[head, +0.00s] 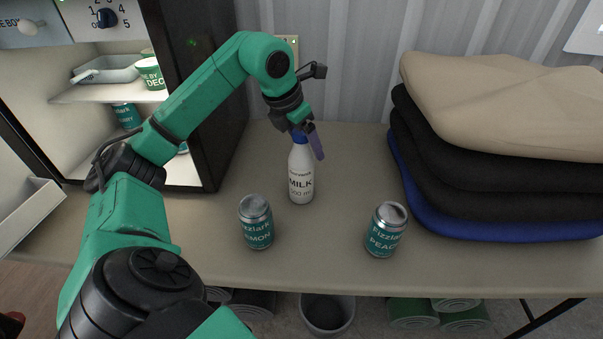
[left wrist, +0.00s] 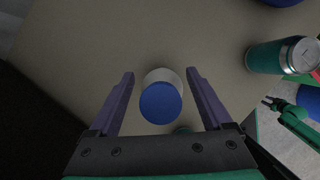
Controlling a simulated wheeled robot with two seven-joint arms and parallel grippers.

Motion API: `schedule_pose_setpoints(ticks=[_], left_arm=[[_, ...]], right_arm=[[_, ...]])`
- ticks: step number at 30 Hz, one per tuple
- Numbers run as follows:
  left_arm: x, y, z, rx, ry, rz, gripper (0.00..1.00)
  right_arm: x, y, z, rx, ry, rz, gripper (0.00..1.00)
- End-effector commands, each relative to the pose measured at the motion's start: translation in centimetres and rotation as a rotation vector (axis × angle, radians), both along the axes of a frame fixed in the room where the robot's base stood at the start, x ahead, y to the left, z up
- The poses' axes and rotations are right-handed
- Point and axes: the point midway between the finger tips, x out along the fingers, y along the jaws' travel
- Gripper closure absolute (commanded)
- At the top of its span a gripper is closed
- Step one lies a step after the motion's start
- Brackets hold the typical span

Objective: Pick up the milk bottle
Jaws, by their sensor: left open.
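The white milk bottle (head: 301,178) with a blue cap stands upright on the table, in the middle of the head view. In the left wrist view I look down on its blue cap (left wrist: 161,103), between the two purple fingers. My left gripper (head: 307,143) is at the bottle's top. It is open, with one finger on each side of the cap (left wrist: 161,95) and gaps showing on both sides. My right gripper is not seen in the head view.
A lemon can (head: 257,222) stands front left of the bottle and a peach can (head: 385,230) front right. Folded cloths (head: 500,185) are stacked at the right. An open cabinet (head: 222,110) stands at the left. The table (head: 335,165) is bare right of the bottle.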

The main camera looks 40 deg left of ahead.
Motion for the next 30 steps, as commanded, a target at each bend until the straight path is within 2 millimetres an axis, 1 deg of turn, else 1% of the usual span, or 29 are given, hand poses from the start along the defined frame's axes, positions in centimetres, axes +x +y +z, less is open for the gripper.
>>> schedule_pose_setpoints(ticks=[4,5,6,8,9,11,30], left_arm=[[0.00,0.01,0.06,0.000,0.000,0.000,0.17],[0.00,0.01,0.06,0.000,0.000,0.000,0.24],[-0.01,0.00,0.07,0.000,0.000,0.000,0.40],[-0.02,0.00,0.07,0.000,0.000,0.000,0.63],[-0.02,0.00,0.07,0.000,0.000,0.000,0.78],[-0.02,0.00,0.06,0.000,0.001,0.000,1.00],[-0.11,-0.02,-0.12,-0.001,0.007,-0.001,1.00]], right_arm=[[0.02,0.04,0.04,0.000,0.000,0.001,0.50],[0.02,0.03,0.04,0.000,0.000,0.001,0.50],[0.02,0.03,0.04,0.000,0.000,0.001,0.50],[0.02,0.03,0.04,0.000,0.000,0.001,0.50],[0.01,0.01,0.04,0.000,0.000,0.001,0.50],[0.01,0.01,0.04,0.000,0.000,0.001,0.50],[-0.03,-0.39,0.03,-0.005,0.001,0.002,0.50]])
